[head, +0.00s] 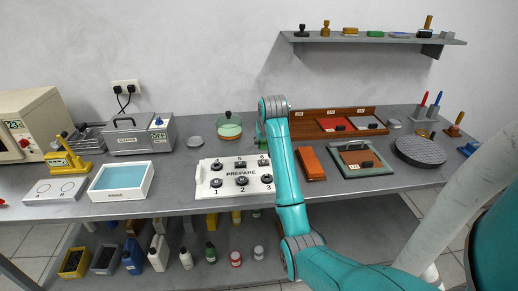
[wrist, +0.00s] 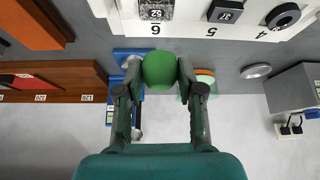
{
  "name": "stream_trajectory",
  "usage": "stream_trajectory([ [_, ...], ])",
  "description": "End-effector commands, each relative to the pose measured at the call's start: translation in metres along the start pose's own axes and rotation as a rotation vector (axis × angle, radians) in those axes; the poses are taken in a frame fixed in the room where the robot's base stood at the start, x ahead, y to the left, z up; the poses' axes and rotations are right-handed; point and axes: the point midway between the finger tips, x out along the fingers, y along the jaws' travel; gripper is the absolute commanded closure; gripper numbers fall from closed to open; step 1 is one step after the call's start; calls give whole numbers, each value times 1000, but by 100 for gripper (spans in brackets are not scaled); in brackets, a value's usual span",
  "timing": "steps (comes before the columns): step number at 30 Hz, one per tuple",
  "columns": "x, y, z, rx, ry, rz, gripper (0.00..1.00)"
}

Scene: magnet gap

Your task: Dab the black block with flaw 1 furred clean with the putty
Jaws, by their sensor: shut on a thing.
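My gripper (wrist: 160,82) is shut on a round green lump, which I take as the putty (wrist: 160,69), in the wrist view. In the head view my arm hides most of the gripper and the lump. The white PREPARE board (head: 205,174) holds several black pieces at numbered places. A square black block (wrist: 225,12) sits at place 5; it also shows in the head view (head: 240,164). The lump is apart from both in the wrist picture. I cannot make out which block has furred flaw 1.
A blue stand (wrist: 130,55) is beside the lump. A wooden rack (head: 310,124) lies at the back, and an orange-brown block (head: 311,164) and a green-edged tray (head: 350,172) right of my arm. A blue RINSE tray (head: 122,180) stands left of the board.

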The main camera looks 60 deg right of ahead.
Motion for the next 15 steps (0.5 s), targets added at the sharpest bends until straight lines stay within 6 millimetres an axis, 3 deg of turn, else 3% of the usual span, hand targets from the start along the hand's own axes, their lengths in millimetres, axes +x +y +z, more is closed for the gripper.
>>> stream_trajectory([
  [5,4,2,2,3,-2,2,90],
  [15,31,2,17,3,-3,2,90],
])
